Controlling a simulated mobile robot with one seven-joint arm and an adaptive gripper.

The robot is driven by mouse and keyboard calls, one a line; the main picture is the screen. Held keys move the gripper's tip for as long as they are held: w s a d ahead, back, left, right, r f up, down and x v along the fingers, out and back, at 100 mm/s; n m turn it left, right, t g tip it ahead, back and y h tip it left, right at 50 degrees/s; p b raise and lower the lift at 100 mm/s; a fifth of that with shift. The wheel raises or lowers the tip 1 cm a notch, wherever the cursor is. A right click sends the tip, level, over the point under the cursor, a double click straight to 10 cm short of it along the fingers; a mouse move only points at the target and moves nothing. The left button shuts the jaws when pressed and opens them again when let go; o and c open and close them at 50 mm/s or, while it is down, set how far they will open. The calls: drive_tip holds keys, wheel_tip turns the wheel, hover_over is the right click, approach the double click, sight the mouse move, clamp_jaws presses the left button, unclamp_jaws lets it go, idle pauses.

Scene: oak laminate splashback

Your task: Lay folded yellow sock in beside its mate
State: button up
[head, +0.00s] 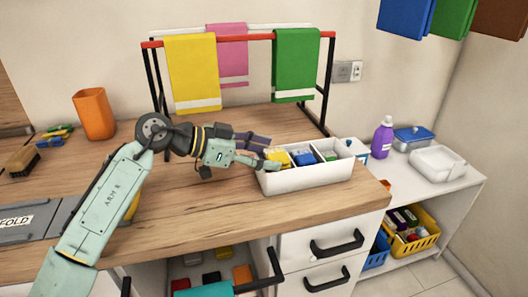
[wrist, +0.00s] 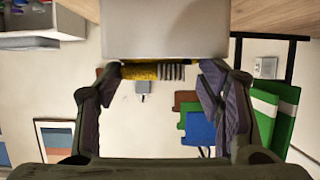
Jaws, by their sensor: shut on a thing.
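The white divided tray (head: 305,178) stands near the counter's right front edge; its grey end wall (wrist: 165,30) fills the top of the upside-down wrist view. Yellow sock fabric (head: 278,157) shows in its left compartment, by my fingertips. My gripper (head: 268,156) is at the tray's left end, shut on the folded yellow sock. In the wrist view a yellow roll with a grey ribbed part (wrist: 150,72) shows at the tray rim between my fingers (wrist: 163,80). I cannot separate the held sock from its mate; the compartment floor is hidden.
Blue socks (head: 304,158) fill the middle compartment and green (head: 330,156) the right one. A towel rack (head: 240,40) stands behind the tray. An orange cup (head: 94,114) is at the back left. A purple bottle (head: 383,135) stands on the lower right shelf.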

drive_tip(key=shift+f, duration=0.6)
drive_tip(key=o, duration=1)
drive_tip(key=shift+a, duration=0.15)
drive_tip(key=shift+f, duration=0.1)
drive_tip(key=r+v, duration=0.1)
drive_tip(key=v, duration=1.1)
drive_tip(key=shift+r+p, duration=2.3)
drive_tip(key=shift+r, duration=1.05)
